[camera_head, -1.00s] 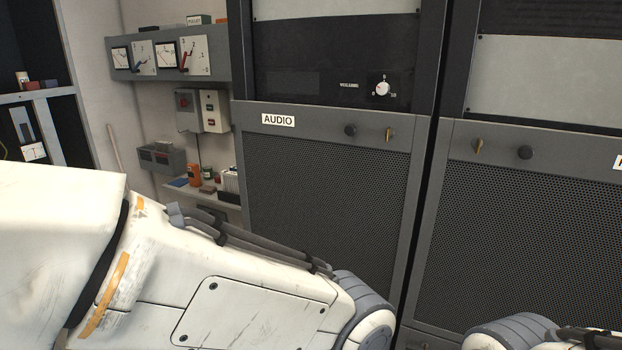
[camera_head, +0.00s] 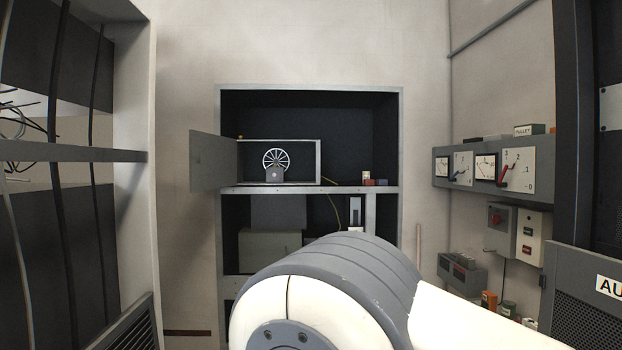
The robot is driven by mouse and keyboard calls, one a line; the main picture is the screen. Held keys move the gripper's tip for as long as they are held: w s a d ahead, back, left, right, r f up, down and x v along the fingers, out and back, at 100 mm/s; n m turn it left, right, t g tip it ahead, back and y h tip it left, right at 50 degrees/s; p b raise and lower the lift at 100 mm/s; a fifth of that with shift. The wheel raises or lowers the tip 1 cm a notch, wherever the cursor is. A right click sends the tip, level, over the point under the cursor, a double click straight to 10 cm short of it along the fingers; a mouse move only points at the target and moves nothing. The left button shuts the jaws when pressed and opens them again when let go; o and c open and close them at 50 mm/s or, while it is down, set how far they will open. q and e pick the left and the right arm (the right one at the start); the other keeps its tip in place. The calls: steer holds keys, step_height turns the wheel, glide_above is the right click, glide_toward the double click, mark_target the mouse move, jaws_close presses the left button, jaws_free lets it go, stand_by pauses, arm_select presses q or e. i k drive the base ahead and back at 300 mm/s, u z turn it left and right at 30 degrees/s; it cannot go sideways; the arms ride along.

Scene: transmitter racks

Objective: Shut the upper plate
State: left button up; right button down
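A grey hinged plate (camera_head: 208,161) stands swung open on the left side of a small compartment (camera_head: 319,163) in the upper part of a recessed rack. It appears to be the upper plate. Inside the open compartment sits a spoked wheel (camera_head: 275,160) on a small grey block. Part of my own white and grey arm fills the lower middle and hides the rack's lower right part. Neither gripper shows in the view.
Small items (camera_head: 370,180) sit on the rack shelf right of the compartment. A grey meter panel (camera_head: 487,167) and wall boxes (camera_head: 517,232) are on the right wall. An open rack frame (camera_head: 137,160) stands close on the left, and the AUDIO cabinet (camera_head: 585,300) is at the right edge.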

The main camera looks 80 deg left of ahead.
mark_target(218, 168)
steer(key=u, duration=2.25)
steer(key=i, duration=3.05)
steer(key=u, duration=2.65)
